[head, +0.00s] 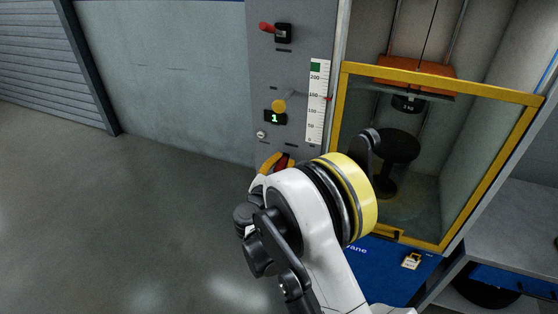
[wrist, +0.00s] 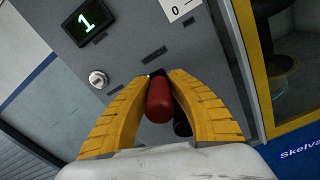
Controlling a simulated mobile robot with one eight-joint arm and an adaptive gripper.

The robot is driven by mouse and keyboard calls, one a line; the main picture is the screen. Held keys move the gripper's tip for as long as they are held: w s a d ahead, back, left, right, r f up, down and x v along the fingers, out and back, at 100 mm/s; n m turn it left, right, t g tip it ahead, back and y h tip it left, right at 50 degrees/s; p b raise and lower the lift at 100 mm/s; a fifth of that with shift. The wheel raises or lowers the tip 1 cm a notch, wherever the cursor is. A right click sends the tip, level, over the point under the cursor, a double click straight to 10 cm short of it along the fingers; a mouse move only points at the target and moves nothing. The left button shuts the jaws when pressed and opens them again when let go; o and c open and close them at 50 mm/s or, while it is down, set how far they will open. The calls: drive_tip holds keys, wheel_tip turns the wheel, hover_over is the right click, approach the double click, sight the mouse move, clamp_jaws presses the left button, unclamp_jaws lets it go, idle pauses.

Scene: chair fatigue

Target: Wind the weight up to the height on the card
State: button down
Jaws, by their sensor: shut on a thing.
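My gripper (head: 276,162) is low on the front of the grey machine panel. In the wrist view its two yellow fingers (wrist: 160,80) are shut around a red handle (wrist: 159,100), with a dark part beside it. The handle (head: 284,163) is mostly hidden by my wrist in the head view. Behind the yellow-framed window, an orange block (head: 398,77) hangs on rods and a cable, with a black labelled weight (head: 407,104) below it. I cannot make out a height card.
A lit display showing 1 (head: 275,117) sits above a round lock-like button (head: 261,134). A black stool (head: 398,147) stands inside the yellow-framed guard (head: 440,78). Open floor lies left.

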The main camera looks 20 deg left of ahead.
drive_tip(key=shift+d+f, duration=0.1)
drive_tip(key=shift+d, duration=0.15)
drive_tip(key=c, duration=1.2)
unclamp_jaws()
drive_tip(key=shift+w, duration=0.1)
drive_tip(key=shift+s+a, duration=0.1)
drive_tip(key=shift+s, duration=0.45)
drive_tip(key=s, duration=1.1)
drive_tip(key=shift+a, duration=0.4)
